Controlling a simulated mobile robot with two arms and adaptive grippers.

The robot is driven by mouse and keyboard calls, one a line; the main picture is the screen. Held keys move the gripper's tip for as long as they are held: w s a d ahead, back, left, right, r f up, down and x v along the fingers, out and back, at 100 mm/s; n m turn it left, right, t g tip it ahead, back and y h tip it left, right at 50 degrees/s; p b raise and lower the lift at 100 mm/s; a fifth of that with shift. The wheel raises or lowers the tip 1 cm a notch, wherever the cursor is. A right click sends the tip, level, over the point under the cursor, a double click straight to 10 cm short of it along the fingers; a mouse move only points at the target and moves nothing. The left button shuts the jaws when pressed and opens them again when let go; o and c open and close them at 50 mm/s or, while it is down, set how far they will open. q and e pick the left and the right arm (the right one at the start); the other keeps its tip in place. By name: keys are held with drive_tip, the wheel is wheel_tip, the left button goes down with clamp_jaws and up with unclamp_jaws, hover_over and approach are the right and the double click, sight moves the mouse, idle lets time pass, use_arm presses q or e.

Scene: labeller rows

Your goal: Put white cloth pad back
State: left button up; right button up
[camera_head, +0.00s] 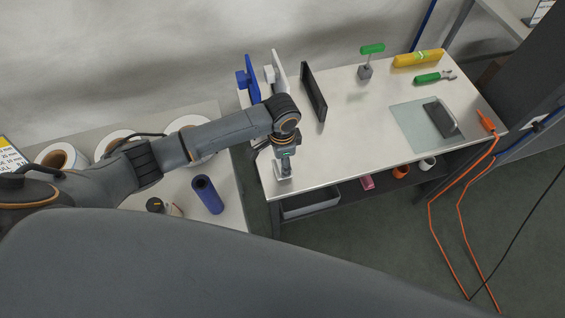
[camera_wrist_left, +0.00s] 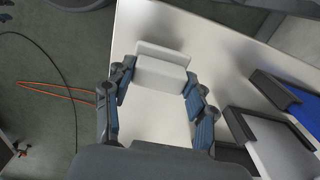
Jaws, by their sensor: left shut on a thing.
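My left gripper (camera_head: 284,163) is over the front left corner of the white table and is shut on a white pad (camera_head: 283,184). In the left wrist view the white pad (camera_wrist_left: 162,72) shows as a pale block with a raised upright edge, between the two fingers of my left gripper (camera_wrist_left: 157,92). I cannot tell whether the pad touches the tabletop. My right gripper is not in view.
On the table (camera_head: 350,150), a blue panel (camera_head: 252,78), a white panel (camera_head: 279,70) and a black panel (camera_head: 314,92) stand at the back left. A glassy mat (camera_head: 405,121) holds a dark device (camera_head: 439,118). The table's middle is clear.

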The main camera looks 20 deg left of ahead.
use_arm(q)
wheel_tip(320, 180, down, 2)
drive_tip(key=shift+s+f, duration=0.1)
drive_tip(key=shift+d, duration=0.1)
drive_tip(key=shift+f, duration=0.15)
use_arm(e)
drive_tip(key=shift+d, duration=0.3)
use_arm(q)
drive_tip(key=o, duration=1)
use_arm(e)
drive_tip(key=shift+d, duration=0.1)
use_arm(q)
wheel_tip(320, 180, up, 11)
drive_tip(key=shift+r+b, duration=0.1)
drive_tip(key=shift+b, duration=0.35)
drive_tip(key=shift+r, duration=0.55)
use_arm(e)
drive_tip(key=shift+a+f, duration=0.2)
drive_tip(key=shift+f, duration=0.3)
